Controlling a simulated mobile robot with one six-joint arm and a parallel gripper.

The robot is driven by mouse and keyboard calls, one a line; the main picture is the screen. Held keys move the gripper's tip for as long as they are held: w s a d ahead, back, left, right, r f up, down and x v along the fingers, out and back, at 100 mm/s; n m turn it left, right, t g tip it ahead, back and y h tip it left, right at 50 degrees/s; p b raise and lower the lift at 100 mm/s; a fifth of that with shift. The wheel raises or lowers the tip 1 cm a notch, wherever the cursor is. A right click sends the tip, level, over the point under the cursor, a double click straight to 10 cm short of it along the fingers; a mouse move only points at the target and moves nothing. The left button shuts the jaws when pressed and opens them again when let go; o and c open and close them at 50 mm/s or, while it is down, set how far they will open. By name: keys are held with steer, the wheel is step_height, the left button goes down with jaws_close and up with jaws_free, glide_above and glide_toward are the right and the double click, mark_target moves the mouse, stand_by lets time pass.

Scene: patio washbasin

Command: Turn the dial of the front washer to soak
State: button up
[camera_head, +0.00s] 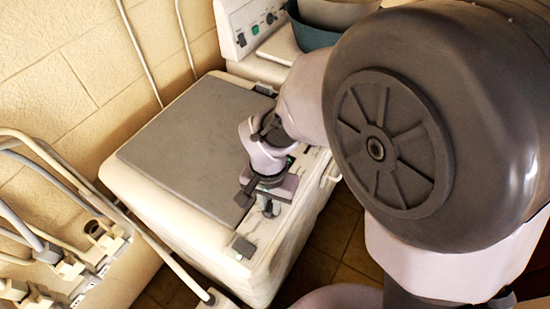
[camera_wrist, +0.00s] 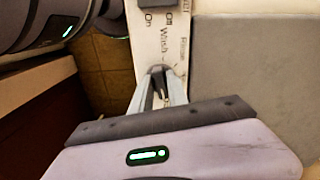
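The front washer (camera_head: 165,215) is a white box with a grey lid (camera_head: 190,150) and a narrow white control panel along its right edge. The panel (camera_wrist: 178,60) fills the strip above my fingers in the wrist view, with printed words such as On, Off and Wash. My gripper (camera_head: 270,207) points down at this panel. In the wrist view its two pale fingers (camera_wrist: 161,80) come close together over the panel, with something dark between them.
A grey switch block (camera_head: 243,246) sits at the panel's near end. A second washer (camera_head: 245,30) stands behind, with a dark green tub (camera_head: 312,38) on it. Pipes and taps (camera_head: 95,235) run along the left wall. Brown tiled floor (camera_head: 335,235) lies right of the front washer.

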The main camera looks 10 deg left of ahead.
jaws_close()
steer(key=shift+n, duration=0.3)
steer(key=n, duration=0.3)
steer(key=shift+d+p, duration=0.1)
steer(key=shift+p, duration=0.2)
steer(key=shift+n+p, duration=0.3)
steer(key=shift+n, duration=1.8)
steer(key=shift+o, duration=2.3)
jaws_free()
